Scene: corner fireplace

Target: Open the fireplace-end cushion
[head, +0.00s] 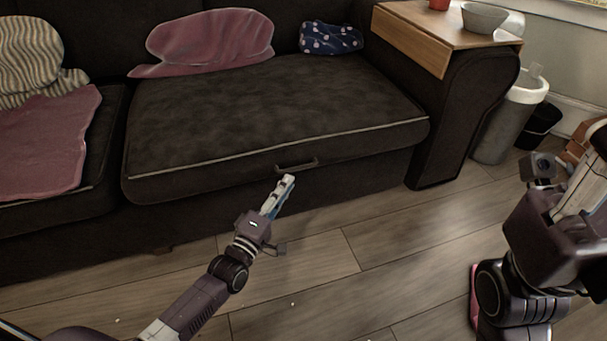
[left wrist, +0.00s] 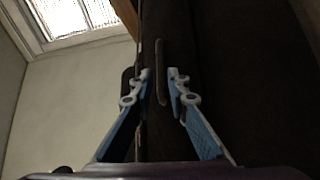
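The dark sofa cushion (head: 270,105) on the right lies flat on its base, with light piping along its front edge. A dark bar handle (head: 297,165) sits on its front face. My left gripper (head: 287,181) is just below and in front of the handle. In the left wrist view the handle (left wrist: 161,72) stands between the two spread blue-and-white fingers of my left gripper (left wrist: 160,78), apparently touching neither. My right arm (head: 560,230) is at the right of the head view, and I cannot make out its fingers.
A pink cloth (head: 205,42) and a spotted blue pillow (head: 331,38) lie at the back of the cushion. A wooden armrest tray (head: 430,35) holds a bowl (head: 484,18). A bin (head: 508,120) stands right of the sofa. The wood floor (head: 400,240) in front is mostly clear.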

